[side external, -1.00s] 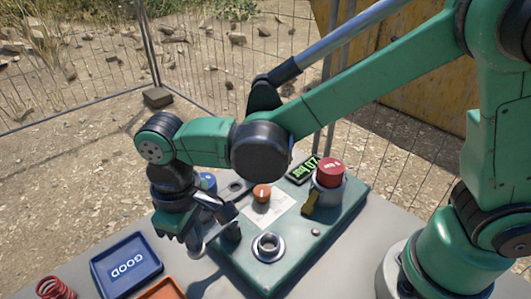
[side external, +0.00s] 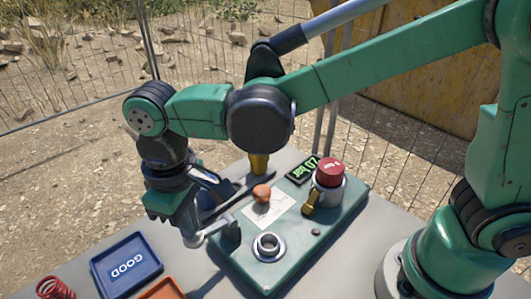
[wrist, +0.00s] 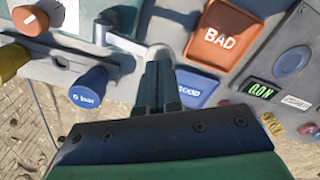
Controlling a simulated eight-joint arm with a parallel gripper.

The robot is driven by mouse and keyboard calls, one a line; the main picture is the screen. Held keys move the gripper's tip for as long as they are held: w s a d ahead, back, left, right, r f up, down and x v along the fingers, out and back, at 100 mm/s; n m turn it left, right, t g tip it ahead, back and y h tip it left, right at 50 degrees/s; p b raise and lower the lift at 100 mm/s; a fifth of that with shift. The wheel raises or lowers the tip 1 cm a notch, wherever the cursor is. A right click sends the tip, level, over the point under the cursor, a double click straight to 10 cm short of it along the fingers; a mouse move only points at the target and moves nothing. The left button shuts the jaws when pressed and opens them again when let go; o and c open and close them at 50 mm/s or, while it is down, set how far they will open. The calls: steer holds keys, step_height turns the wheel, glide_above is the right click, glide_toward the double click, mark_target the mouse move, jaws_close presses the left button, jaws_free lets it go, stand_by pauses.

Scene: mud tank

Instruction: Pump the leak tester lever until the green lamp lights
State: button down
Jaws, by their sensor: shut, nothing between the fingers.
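The leak tester (side external: 300,250) is a green box on the table in the side view, with a red cap, a metal ring port, an orange knob and a lit green display. A silver bent bar (side external: 207,233), which looks like its lever, stands at the left end by a dark block (side external: 231,236). It also shows in the wrist view (wrist: 122,42). My gripper (wrist: 155,65) is shut and empty, its fingertips close to the bar's end; I cannot tell whether they touch it. In the side view my gripper (side external: 184,224) is over the bar. I cannot make out a lit lamp.
A blue GOOD tray (side external: 126,264) and an orange BAD tray (wrist: 222,36) are close beside the tester. A red spring (side external: 54,288) is at the front left. A blue knob marked 6 bar (wrist: 88,84) and a yellow part (side external: 259,163) are at the tester's far edge.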

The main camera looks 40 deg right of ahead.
stand_by(0.4)
steer(key=shift+f, duration=1.65)
steer(key=shift+r, duration=1.75)
steer(key=shift+f, duration=0.15)
steer(key=shift+f, duration=1.65)
steer(key=shift+r, duration=3.85)
